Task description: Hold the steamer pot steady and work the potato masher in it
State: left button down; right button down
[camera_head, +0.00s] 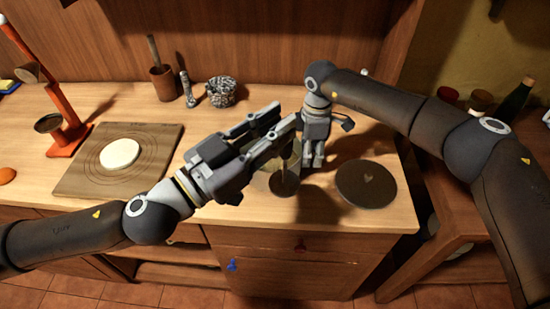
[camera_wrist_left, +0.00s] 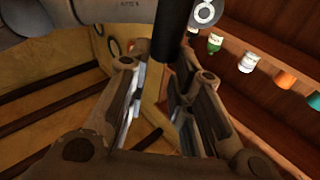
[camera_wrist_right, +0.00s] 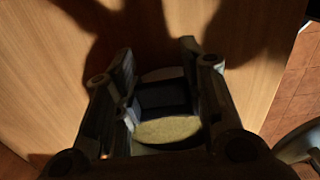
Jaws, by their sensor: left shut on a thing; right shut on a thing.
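The steamer pot (camera_head: 262,181) is mostly hidden behind my grippers at the counter's middle; parts of an olive-grey surface show. A dark round plate with a thin rod, seemingly the potato masher (camera_head: 284,184), shows in front of it; I cannot tell how deep it sits. My left gripper (camera_head: 284,122) is above the pot, shut on what seems the masher's handle; a black cylinder (camera_wrist_left: 172,30) shows in the left wrist view. My right gripper (camera_head: 313,162) points down at the pot's right side, shut on its edge or handle. Between its fingers show a dark block and pale yellow round surface (camera_wrist_right: 168,131).
A dark round disc (camera_head: 366,184) lies right of the pot, near the counter edge. A wooden board (camera_head: 80,180) with a white round piece (camera_head: 119,154) lies left. A brown cup (camera_head: 163,84) and woven bowl (camera_head: 221,92) stand behind. An orange stand (camera_head: 67,141) is far left.

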jog(key=shift+w, duration=0.1)
pick_arm(q)
jog(key=w+a+r, duration=0.1)
jog(key=w, duration=0.9)
notch_tip(320, 180, down, 8)
jog(key=shift+a, duration=0.1)
dwell(1.3)
jog(key=shift+f, duration=1.15)
jog(key=shift+r, duration=0.1)
jog(key=shift+r, duration=1)
jog(key=shift+f, duration=1.1)
